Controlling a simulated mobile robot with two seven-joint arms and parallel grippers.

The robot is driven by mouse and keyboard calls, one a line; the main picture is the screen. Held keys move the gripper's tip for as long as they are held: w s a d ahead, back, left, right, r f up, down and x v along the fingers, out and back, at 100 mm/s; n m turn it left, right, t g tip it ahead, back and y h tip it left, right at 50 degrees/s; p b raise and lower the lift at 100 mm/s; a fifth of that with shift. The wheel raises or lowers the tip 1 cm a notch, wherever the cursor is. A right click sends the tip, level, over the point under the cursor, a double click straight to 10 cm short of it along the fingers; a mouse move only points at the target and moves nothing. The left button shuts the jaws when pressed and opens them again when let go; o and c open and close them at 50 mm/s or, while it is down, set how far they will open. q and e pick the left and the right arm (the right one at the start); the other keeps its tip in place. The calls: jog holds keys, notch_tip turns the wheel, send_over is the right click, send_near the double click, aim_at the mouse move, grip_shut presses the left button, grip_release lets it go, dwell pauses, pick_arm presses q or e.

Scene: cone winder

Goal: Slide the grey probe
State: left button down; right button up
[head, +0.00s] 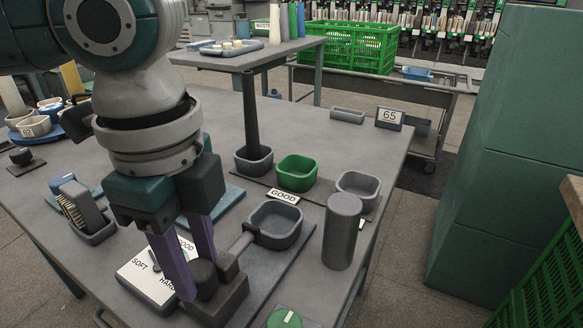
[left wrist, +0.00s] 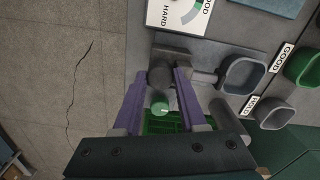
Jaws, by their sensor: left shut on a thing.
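The grey probe (head: 204,273) has a dark round knob on a dark block, with a short rod pointing at a grey cup (head: 275,224). My left gripper (head: 197,279) reaches down from above, with its two purple fingers shut on the knob, one on each side. In the left wrist view the knob (left wrist: 160,77) shows between the fingers (left wrist: 164,76). A white gauge card (head: 150,271) marked SOFT, GOOD and HARD lies beside the block. The fingers hide part of the card and the block. My right gripper is not in view.
A grey upright cylinder (head: 342,231) and a green dial (head: 284,318) stand close to the right of the probe. A green bowl (head: 297,172) and grey bowls sit behind, by a GOOD label (head: 284,197). A brush (head: 80,207) lies in a tray at left.

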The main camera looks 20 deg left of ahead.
pick_arm(q)
jog(key=shift+s+d+r, duration=0.1)
jog(key=shift+s, duration=0.1)
jog(key=c, duration=0.9)
grip_release()
jog(key=shift+o, duration=1.4)
jog(key=shift+s, duration=0.1)
jog(key=shift+o, duration=0.8)
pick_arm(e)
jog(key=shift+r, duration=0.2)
pick_arm(q)
notch_tip(320, 180, up, 10)
jog(key=p, duration=0.2)
jog(key=shift+p, duration=0.4)
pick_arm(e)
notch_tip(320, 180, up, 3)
